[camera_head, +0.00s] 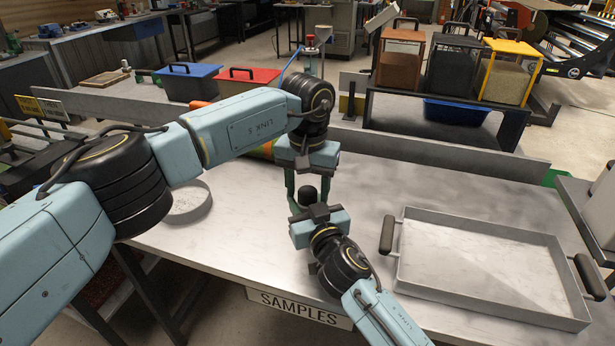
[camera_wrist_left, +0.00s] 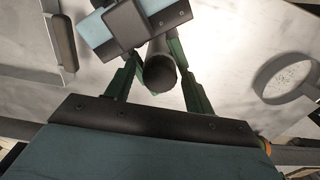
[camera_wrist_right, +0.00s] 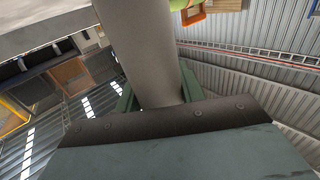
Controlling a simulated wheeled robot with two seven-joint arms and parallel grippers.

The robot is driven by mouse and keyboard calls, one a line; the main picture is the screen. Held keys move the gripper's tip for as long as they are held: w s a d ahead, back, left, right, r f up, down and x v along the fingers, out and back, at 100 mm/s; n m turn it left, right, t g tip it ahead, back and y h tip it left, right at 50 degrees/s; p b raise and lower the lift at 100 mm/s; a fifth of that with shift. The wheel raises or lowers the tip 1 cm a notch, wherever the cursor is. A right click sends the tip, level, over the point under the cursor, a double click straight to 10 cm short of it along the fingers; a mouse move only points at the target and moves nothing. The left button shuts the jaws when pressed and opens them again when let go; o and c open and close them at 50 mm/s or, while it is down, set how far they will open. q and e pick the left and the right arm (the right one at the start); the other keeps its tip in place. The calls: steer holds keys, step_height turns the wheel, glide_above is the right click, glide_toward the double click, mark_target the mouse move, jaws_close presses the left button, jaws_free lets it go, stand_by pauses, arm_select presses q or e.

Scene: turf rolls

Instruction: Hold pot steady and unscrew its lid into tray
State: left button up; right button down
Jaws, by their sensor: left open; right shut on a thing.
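The pot shows in the right wrist view as a grey cylinder (camera_wrist_right: 147,50) between the fingers of my right gripper (camera_wrist_right: 155,95), which is shut on it. In the head view my right gripper (camera_head: 312,210) hides most of the pot. Its dark round lid (camera_head: 307,194) shows just above that gripper. My left gripper (camera_head: 308,192) points down from above, open, with its green fingers on either side of the lid. The lid (camera_wrist_left: 160,73) sits between those spread fingers in the left wrist view, apparently with gaps. The grey tray (camera_head: 470,272) lies at the right, its visible floor empty.
A shallow round dish (camera_head: 190,206) stands on the table at the left, partly behind my left arm. A low grey rail (camera_head: 440,155) runs along the back. Black handles (camera_head: 387,234) stick out at the tray's ends. Clear table lies between pot and tray.

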arm_select(q)
steer(key=shift+c, duration=0.3)
steer(key=c, duration=1)
